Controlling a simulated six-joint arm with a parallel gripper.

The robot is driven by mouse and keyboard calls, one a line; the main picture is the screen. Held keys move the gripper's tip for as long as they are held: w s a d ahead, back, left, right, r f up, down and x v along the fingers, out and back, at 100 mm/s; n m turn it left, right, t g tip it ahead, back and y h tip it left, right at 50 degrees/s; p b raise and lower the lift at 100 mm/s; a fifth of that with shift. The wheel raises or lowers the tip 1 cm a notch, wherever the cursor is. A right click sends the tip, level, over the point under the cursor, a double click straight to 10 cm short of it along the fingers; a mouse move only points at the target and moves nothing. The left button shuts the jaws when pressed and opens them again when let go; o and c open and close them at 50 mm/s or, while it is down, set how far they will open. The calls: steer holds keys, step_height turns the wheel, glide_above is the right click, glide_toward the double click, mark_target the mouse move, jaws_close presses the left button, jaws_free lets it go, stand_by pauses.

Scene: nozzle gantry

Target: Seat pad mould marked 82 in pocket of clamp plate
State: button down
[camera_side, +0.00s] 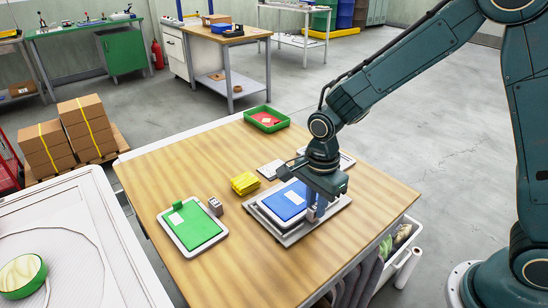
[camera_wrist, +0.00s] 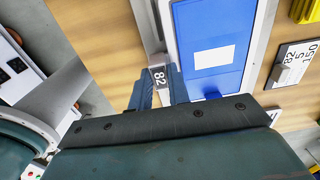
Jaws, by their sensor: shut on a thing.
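The blue pad mould (camera_side: 286,202) with a white edge and white label lies over the grey clamp plate (camera_side: 342,201) at the front right of the table. In the wrist view, the blue pad mould (camera_wrist: 208,30) fills the upper middle, with a grey tab marked 82 (camera_wrist: 158,77) at its left edge. My gripper (camera_side: 315,212) points down at the mould's right edge in the side view. Its fingers (camera_wrist: 160,88) are shut on the tab in the wrist view. The pocket is hidden under the mould, so I cannot tell how deep it sits.
A green pad mould (camera_side: 196,232) and a small grey block (camera_side: 215,206) lie left on the table. A yellow stack (camera_side: 244,183) and a card (camera_wrist: 295,63) printed 82, 5, 150 are beside the plate. A green tray (camera_side: 267,118) stands behind.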

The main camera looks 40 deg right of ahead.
steer(key=shift+f, duration=0.45)
stand_by(0.4)
steer(key=c, duration=1.3)
jaws_free()
steer(key=shift+o, duration=0.2)
steer(key=shift+r, duration=0.15)
steer(key=shift+r, duration=3.35)
steer(key=shift+s+d+r+n, duration=0.25)
steer(key=shift+r+n, duration=0.05)
steer(key=shift+r, duration=0.25)
steer(key=s+d+r+n+t, duration=0.2)
steer(key=s+d+r+n, duration=0.2)
steer(key=s+r+n, duration=0.2)
steer(key=s+d+r+n+t, duration=0.3)
steer(key=s+r+n, duration=0.3)
steer(key=s+n, duration=0.5)
steer(key=shift+s+d+r+t, duration=0.3)
steer(key=shift+s+d, duration=0.45)
steer(key=shift+s, duration=0.15)
